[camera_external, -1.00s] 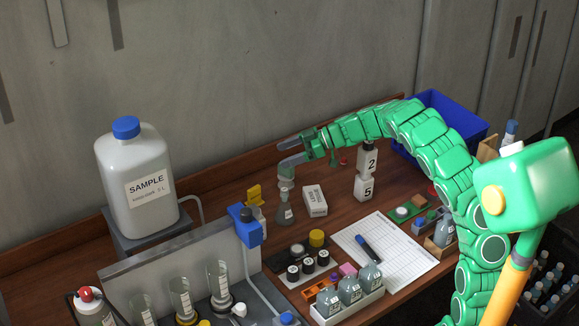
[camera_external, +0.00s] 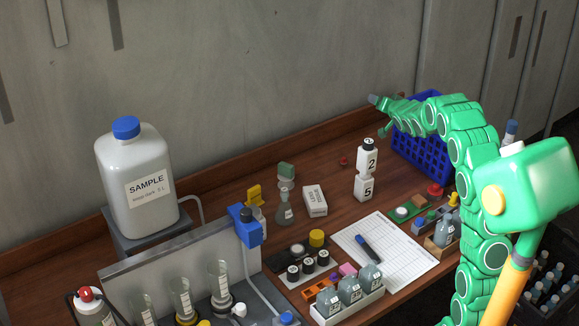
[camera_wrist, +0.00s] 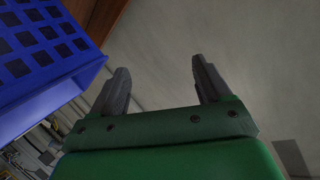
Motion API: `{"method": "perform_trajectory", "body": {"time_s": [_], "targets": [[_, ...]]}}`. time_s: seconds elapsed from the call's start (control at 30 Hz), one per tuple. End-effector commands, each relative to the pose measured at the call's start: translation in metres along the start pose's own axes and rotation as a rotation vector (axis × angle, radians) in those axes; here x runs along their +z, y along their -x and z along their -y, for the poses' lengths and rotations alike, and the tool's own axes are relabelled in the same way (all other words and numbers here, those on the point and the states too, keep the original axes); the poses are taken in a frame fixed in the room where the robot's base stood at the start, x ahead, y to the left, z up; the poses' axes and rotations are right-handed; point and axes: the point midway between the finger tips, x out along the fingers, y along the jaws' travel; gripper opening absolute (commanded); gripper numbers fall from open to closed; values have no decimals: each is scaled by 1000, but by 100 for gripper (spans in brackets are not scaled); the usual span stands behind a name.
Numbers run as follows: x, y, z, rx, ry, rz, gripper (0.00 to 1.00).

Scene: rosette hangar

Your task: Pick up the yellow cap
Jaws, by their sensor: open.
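A round yellow cap (camera_external: 316,238) shows in the external view, beside the black-capped vials (camera_external: 308,265) near the middle of the bench. Other small yellow pieces show: one (camera_external: 454,199) at the right by the small block rack, and an upright one (camera_external: 254,194) behind the blue clamp. I cannot tell for sure which the task means. My gripper (camera_external: 375,100) is high at the back of the bench, well away from the round cap, beside the blue basket. In the wrist view my gripper (camera_wrist: 157,65) has its two fingers apart with nothing between them.
A blue basket (camera_external: 420,155) stands at the back right, close to my arm. Stacked numbered bottles (camera_external: 367,170), a white box (camera_external: 315,200) and a flask (camera_external: 284,212) stand mid-bench. A paper sheet with a pen (camera_external: 385,250) lies in front. The grey wall is behind.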

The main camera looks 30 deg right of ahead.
Motion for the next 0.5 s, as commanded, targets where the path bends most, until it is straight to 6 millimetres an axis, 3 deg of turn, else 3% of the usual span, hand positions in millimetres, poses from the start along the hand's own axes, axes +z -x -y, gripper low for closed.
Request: {"method": "perform_trajectory", "body": {"time_s": [0.1, 0.23, 0.37, 0.5], "targets": [[27, 18, -54, 167, -197, 76, 77], [71, 44, -93, 320, -422, 187, 77], [126, 78, -107, 442, -652, 332, 77], [187, 117, -93, 532, -894, 519, 77]]}}
